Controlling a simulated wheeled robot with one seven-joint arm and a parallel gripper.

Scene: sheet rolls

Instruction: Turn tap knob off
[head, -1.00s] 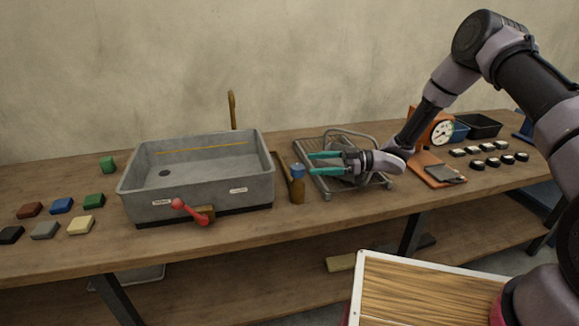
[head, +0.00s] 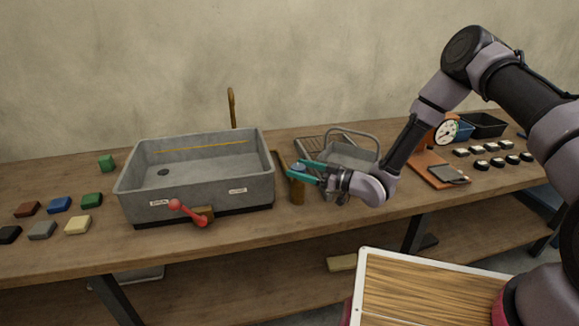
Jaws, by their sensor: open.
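The red tap knob (head: 188,212) is a lever with a round end, on a small brown block at the front wall of the grey sink basin (head: 255,190). It slants down to the right. Two small labels (head: 160,203) are on the basin front, too small to read. A brown spout (head: 232,108) stands behind the basin. My gripper (head: 295,171) is to the right of the basin and the knob, well apart from the knob. Its teal fingers are open, pointing left, and overlap the top of the bottle in this view; whether they touch it I cannot tell.
A brown bottle (head: 298,192) with a blue cap stands right of the basin. A wire rack (head: 311,146) with a grey handled basket (head: 350,156) is behind my gripper. Coloured blocks (head: 78,225) lie at left. A dial scale (head: 446,132) is at right. Bench front near the knob is clear.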

